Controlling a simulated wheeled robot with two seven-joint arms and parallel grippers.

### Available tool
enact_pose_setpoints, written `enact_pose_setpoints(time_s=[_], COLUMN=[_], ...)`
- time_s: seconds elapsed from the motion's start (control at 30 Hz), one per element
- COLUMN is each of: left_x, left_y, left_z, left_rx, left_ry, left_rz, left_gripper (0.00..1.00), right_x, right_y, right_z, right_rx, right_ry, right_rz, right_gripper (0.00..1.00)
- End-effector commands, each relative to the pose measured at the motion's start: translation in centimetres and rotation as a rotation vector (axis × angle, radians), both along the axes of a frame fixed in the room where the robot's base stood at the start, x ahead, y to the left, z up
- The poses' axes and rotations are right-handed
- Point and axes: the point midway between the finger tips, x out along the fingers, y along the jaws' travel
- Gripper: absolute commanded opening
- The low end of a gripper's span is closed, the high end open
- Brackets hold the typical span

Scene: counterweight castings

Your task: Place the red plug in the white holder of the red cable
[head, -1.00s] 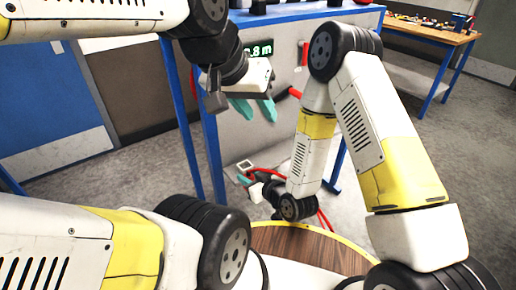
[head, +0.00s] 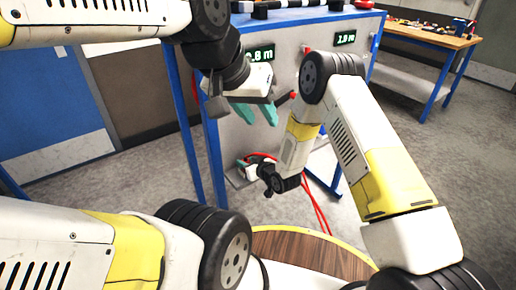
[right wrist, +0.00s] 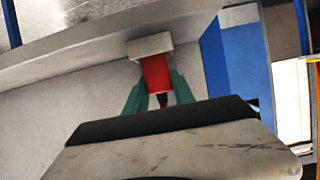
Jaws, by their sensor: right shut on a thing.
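My right gripper (head: 246,163) is low at the side of the blue-topped bench. In the right wrist view its teal fingers (right wrist: 157,92) are shut on the red plug (right wrist: 155,72). The plug's far end meets a pale block, seemingly the white holder (right wrist: 150,45); I cannot tell how deep it sits. The red cable (head: 316,198) hangs from near the right gripper towards the floor. My left gripper (head: 257,114) is higher, in front of the bench panel, with its teal fingers apart and nothing visible between them.
The bench panel (head: 230,140) carries green displays (head: 345,38) and red fittings. Blue legs (head: 186,125) stand at its left. A wooden table (head: 425,34) with small parts is at the back right. A round wooden top (head: 300,252) lies in front; open floor shows at right.

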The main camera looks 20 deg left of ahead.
Motion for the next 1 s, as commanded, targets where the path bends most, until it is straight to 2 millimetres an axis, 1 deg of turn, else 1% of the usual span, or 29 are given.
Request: enact_pose_setpoints(time_s=[0.33, 0.37, 0.4, 0.47, 0.73, 0.83, 0.97, 1.0], left_x=[0.0, 0.0, 0.0, 0.0, 0.0, 0.0, 0.0, 0.0], left_y=[0.0, 0.0, 0.0, 0.0, 0.0, 0.0, 0.0, 0.0], left_z=[0.0, 0.0, 0.0, 0.0, 0.0, 0.0, 0.0, 0.0], left_rx=[0.0, 0.0, 0.0, 0.0, 0.0, 0.0, 0.0, 0.0], left_ry=[0.0, 0.0, 0.0, 0.0, 0.0, 0.0, 0.0, 0.0], left_rz=[0.0, 0.0, 0.0, 0.0, 0.0, 0.0, 0.0, 0.0], left_gripper=[0.36, 0.36, 0.36, 0.36, 0.36, 0.36, 0.36, 0.36], right_x=[0.0, 0.0, 0.0, 0.0, 0.0, 0.0, -0.8, -1.2], right_y=[0.0, 0.0, 0.0, 0.0, 0.0, 0.0, -1.2, -1.7], right_z=[-0.4, -0.5, -0.4, -0.4, -0.4, -0.1, 0.5, 0.7], right_rx=[0.001, 0.001, 0.001, 0.001, 0.001, 0.001, 0.001, 0.001], right_ry=[-0.001, -0.001, -0.001, -0.001, -0.001, -0.002, 0.0, 0.001], right_rz=[0.0, 0.0, 0.0, 0.0, 0.0, 0.0, -0.003, -0.003], right_gripper=[0.0, 0.33, 0.4, 0.52, 0.52, 0.52, 0.52, 0.52])
